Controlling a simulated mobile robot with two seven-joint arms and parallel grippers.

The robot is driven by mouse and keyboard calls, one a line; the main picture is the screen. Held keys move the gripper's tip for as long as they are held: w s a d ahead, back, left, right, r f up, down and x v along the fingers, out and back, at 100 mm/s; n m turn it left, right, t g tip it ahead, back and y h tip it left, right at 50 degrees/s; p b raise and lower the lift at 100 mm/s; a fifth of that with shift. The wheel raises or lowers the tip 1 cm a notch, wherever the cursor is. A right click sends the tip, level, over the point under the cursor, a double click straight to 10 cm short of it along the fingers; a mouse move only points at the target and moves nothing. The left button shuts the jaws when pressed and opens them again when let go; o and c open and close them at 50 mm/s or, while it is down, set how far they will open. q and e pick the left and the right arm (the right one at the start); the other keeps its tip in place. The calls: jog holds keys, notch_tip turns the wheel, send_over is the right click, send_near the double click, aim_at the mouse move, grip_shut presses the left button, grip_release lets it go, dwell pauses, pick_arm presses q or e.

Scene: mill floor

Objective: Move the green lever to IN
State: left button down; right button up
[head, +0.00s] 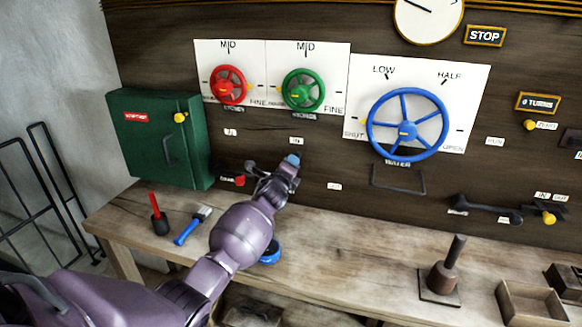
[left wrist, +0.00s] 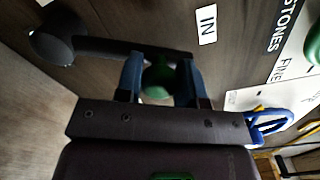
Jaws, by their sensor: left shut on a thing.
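The green lever shows in the left wrist view as a dark arm running right from a round dark hub to a green knob (left wrist: 157,80). My left gripper (left wrist: 160,75) has its blue fingers closed on either side of this knob. A white IN label (left wrist: 207,25) is on the board beside the lever, just above and right of the knob. In the head view my left gripper (head: 291,163) is at the dark board below the green wheel, and hides most of the lever. My right gripper is in neither view.
On the board are a red wheel (head: 228,86), a green wheel (head: 303,91) and a big blue wheel (head: 407,125). A green cabinet (head: 145,150) stands left.

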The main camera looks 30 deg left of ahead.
pick_arm(q)
jog(key=shift+r, duration=0.1)
jog(key=c, duration=1.1)
grip_release()
jog(key=shift+a, duration=0.1)
jog(key=o, duration=0.3)
jog(key=shift+o, duration=0.2)
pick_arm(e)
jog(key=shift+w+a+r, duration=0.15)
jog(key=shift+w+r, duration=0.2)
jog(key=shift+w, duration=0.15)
pick_arm(q)
jog(key=v, duration=1)
jog(key=shift+s+p, duration=0.4)
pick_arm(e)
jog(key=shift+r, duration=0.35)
